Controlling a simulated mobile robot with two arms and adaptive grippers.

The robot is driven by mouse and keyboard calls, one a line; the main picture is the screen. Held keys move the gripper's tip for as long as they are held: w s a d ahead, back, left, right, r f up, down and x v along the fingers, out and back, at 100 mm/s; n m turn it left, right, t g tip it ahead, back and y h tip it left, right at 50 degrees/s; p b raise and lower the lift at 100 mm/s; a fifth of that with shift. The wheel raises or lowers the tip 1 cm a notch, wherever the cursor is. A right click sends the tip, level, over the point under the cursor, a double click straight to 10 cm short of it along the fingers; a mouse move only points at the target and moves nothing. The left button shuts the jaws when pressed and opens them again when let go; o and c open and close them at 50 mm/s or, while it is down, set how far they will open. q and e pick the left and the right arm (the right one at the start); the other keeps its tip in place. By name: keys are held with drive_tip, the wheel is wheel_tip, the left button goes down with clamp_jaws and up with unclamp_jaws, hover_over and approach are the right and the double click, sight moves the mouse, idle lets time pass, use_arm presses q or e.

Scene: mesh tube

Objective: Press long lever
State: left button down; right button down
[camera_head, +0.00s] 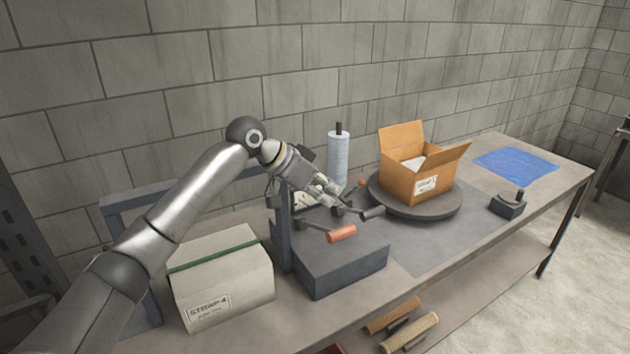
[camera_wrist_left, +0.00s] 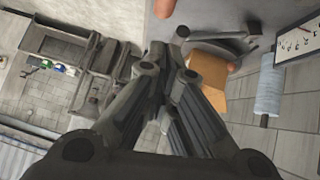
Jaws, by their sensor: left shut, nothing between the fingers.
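A dark grey block (camera_head: 340,264) on the bench carries levers. One lever has an orange-red handle (camera_head: 341,234) that points towards the front right. Another has a dark grey handle (camera_head: 373,212) just behind it. I cannot tell for sure which is the long lever. My left gripper (camera_head: 338,196) is shut and empty, just above and behind the levers; whether it touches one is unclear. In the left wrist view, the shut fingers (camera_wrist_left: 168,68) point up the picture, and an orange-pink handle end (camera_wrist_left: 163,8) shows at the top edge. My right gripper is not in view.
A grey frame post (camera_head: 284,235) stands at the block's left, beside a white carton (camera_head: 222,285). Behind are a wrap roll (camera_head: 338,158) and an open cardboard box (camera_head: 424,178) on a round turntable (camera_head: 443,207). A blue mesh sheet (camera_head: 516,164) lies at the far right.

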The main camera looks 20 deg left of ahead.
use_arm(q)
drive_tip(key=p+x, duration=0.1)
drive_tip(key=x, duration=0.2)
drive_tip(key=shift+w+d+f, duration=0.2)
drive_tip(key=shift+d, duration=0.05)
wheel_tip(320, 180, down, 2)
drive_tip(key=shift+s+f+p, duration=0.2)
drive_tip(key=shift+f+p, duration=0.05)
drive_tip(key=shift+p, duration=0.05)
drive_tip(key=shift+s+f, duration=0.1)
drive_tip(key=shift+f, duration=0.6)
drive_tip(key=shift+d, duration=0.1)
